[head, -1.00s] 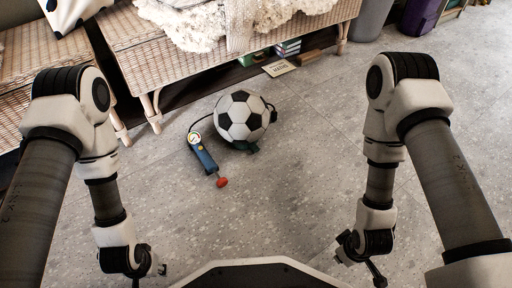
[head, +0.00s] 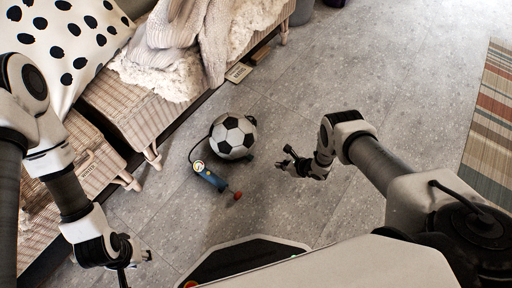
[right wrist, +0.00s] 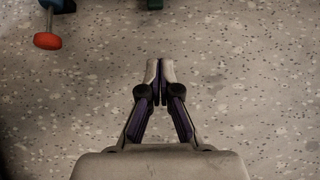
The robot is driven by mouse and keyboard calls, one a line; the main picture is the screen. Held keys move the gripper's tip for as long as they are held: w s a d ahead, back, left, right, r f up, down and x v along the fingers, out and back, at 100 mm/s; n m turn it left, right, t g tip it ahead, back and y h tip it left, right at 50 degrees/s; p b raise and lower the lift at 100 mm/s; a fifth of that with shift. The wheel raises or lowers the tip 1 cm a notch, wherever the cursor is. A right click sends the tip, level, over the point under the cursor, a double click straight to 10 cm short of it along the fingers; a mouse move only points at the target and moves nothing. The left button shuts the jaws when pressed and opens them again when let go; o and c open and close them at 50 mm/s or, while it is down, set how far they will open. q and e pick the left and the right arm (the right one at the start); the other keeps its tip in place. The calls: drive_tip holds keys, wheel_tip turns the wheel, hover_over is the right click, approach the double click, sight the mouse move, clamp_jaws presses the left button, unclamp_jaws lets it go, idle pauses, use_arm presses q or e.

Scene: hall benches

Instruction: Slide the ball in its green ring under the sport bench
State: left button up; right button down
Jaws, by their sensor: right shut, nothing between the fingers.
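The black-and-white ball (head: 233,134) rests on the grey floor in front of a wicker bench (head: 125,100). A small dark green part of its ring (head: 249,158) shows at the ball's lower right; the rest is hidden under the ball. A bit of green (right wrist: 155,4) also shows at the top edge of the right wrist view. My right gripper (head: 284,157) is low over the floor, right of the ball and apart from it. In the right wrist view its fingertips (right wrist: 160,70) are together and empty. My left gripper (head: 139,265) is at lower left, away from the ball; its opening is unclear.
A blue pump (head: 209,177) with a red end (head: 237,196) lies just in front of the ball, its hose running toward it. A small sign (head: 238,72) is at the bench's edge. A striped rug (head: 490,130) lies far right.

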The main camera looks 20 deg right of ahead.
drive_tip(key=b, duration=1.4)
approach(258, 163)
drive_tip(key=x, duration=0.4)
drive_tip(key=shift+s+f, duration=0.2)
drive_tip(key=shift+f, duration=0.45)
drive_tip(key=w+a+b, duration=0.2)
drive_tip(key=b, duration=0.2)
drive_tip(key=shift+w, duration=0.35)
drive_tip(key=shift+w+a+r+b, duration=0.1)
drive_tip(key=shift+w+a+b, duration=0.15)
drive_tip(key=shift+b, duration=0.1)
drive_tip(key=shift+w+r, duration=0.1)
drive_tip(key=shift+r, duration=0.05)
drive_tip(key=shift+a+r, duration=0.1)
drive_tip(key=shift+r, duration=0.05)
